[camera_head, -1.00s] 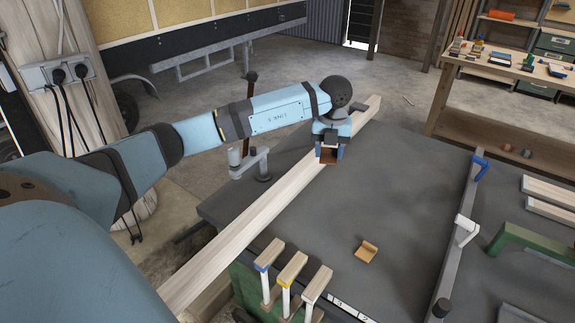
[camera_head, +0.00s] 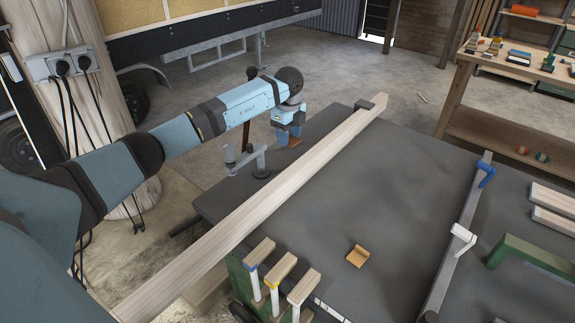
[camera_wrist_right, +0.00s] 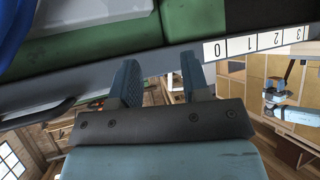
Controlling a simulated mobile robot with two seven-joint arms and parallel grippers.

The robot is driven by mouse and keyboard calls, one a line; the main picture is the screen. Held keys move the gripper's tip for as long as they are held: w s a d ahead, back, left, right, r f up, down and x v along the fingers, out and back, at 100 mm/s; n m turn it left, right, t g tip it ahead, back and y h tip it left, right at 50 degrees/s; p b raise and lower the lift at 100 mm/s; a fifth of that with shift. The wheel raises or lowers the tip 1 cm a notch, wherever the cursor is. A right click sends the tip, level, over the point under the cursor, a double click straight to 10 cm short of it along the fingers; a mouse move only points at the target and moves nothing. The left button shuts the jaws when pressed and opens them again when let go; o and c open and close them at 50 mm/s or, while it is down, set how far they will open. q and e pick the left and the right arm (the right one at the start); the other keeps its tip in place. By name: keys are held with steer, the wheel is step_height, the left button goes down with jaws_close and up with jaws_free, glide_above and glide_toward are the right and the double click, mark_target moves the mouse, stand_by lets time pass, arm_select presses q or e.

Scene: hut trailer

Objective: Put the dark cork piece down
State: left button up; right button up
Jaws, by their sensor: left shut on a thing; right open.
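My left gripper (camera_head: 288,136) is shut on the dark cork piece (camera_head: 294,142), a small brown piece mostly hidden by the fingers. It is at the far-left edge of the grey table (camera_head: 360,190), on the left side of the long wooden beam (camera_head: 270,200). I cannot tell whether the piece touches the table top.
A grey clamp (camera_head: 245,158) stands at the table's left edge beside my left gripper. A dark block (camera_head: 372,102) is at the beam's far end. Several wooden-handled tools (camera_head: 280,268) stand at the near edge. A grey rail (camera_head: 458,235) crosses the right. The table's middle is mostly clear.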

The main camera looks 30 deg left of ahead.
mark_target(289, 172)
arm_select(q)
step_height(289, 172, down, 12)
steer(key=shift+r, duration=0.1)
stand_by(0.4)
steer(key=shift+f, duration=0.2)
steer(key=o, duration=0.9)
steer(key=shift+r, duration=0.45)
step_height(289, 172, up, 12)
steer(key=shift+f, duration=0.2)
